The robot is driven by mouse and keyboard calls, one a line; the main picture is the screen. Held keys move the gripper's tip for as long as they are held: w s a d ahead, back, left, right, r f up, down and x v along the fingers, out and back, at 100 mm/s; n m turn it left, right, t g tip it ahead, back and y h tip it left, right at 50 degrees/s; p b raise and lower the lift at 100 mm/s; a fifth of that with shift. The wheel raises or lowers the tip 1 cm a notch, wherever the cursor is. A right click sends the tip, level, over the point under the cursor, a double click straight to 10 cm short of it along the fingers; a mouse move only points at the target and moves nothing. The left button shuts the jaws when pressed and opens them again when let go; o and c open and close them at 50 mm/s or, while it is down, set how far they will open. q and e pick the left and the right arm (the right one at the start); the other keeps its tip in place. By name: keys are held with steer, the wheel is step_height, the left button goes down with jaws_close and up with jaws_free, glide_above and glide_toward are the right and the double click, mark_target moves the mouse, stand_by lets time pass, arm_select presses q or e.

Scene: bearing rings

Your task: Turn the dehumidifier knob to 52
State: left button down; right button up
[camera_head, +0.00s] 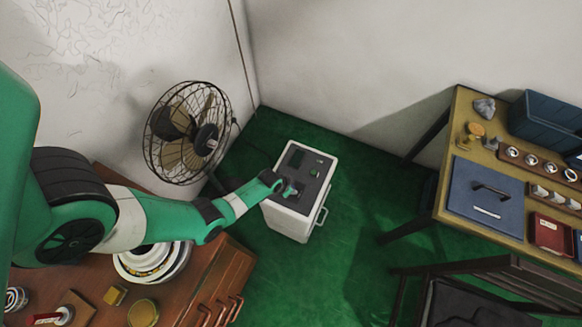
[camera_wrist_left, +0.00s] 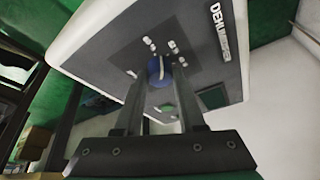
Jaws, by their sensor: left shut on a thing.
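The dehumidifier (camera_head: 292,220) is a white box with a dark grey top panel, standing on the green floor in the head view. In the left wrist view its panel (camera_wrist_left: 205,75) fills the upper middle, with part of its lettering readable. The blue round knob (camera_wrist_left: 158,68) with a pale line sits on a dark square with small white marks around it. The marks are too small to read. My left gripper (camera_wrist_left: 160,78) is shut on the knob, one finger on each side. In the head view it reaches the panel (camera_head: 285,191). My right gripper is not in view.
A standing fan (camera_head: 190,132) is at the left behind my left arm. A wooden cabinet (camera_head: 222,275) with plates is at the lower left. A workbench (camera_head: 465,105) with a blue case (camera_head: 485,192) and rings stands at the right. Green floor is clear between dehumidifier and bench.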

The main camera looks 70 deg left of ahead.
arm_select(q)
steer(key=m+h, duration=0.1)
steer(key=m, duration=0.1)
steer(key=shift+a+m, duration=0.1)
steer(key=shift+m, duration=0.2)
steer(key=shift+m+h+b, duration=0.4)
steer(key=shift+m+b, duration=0.2)
steer(key=shift+m, duration=0.6)
steer(key=c, duration=0.5)
jaws_free()
